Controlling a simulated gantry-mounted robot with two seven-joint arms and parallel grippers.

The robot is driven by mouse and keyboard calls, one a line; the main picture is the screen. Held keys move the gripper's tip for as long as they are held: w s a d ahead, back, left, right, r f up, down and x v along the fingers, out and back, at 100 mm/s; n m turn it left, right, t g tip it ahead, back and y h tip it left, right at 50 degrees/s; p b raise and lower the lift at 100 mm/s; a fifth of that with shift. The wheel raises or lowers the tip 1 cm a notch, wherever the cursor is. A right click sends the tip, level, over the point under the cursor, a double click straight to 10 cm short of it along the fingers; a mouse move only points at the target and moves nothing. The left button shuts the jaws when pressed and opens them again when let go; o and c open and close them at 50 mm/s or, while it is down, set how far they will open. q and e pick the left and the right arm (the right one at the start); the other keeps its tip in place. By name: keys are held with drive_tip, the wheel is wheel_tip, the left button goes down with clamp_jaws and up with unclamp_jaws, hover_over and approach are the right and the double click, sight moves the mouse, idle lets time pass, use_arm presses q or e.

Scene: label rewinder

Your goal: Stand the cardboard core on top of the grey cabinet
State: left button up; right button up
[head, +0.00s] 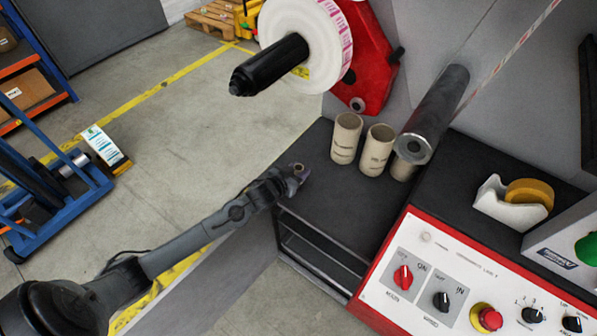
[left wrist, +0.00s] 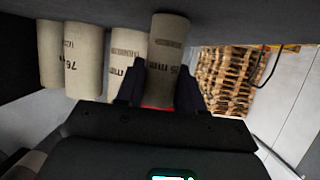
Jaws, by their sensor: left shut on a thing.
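My left gripper (head: 296,174) is at the left edge of the grey cabinet's dark top (head: 322,203). In the left wrist view it (left wrist: 166,98) is shut on a beige cardboard core (left wrist: 168,62) with dark print, between its two dark fingers. In the head view the held core is mostly hidden by the gripper, and I cannot tell whether it touches the cabinet. Two other cores stand upright on the cabinet, a left one (head: 346,139) and a middle one (head: 376,151). A third (head: 403,171) is partly hidden behind a metal shaft. My right gripper is not in view.
The dark metal shaft (head: 433,112) reaches out over the cores' right side. A black shaft with a white label roll (head: 305,45) is above and behind. The red-edged control panel (head: 455,285) and a tape dispenser (head: 513,203) are at the right. The cabinet's front top is clear.

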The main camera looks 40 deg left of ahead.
use_arm(q)
drive_tip(key=shift+f, duration=0.1)
drive_tip(key=o, duration=1)
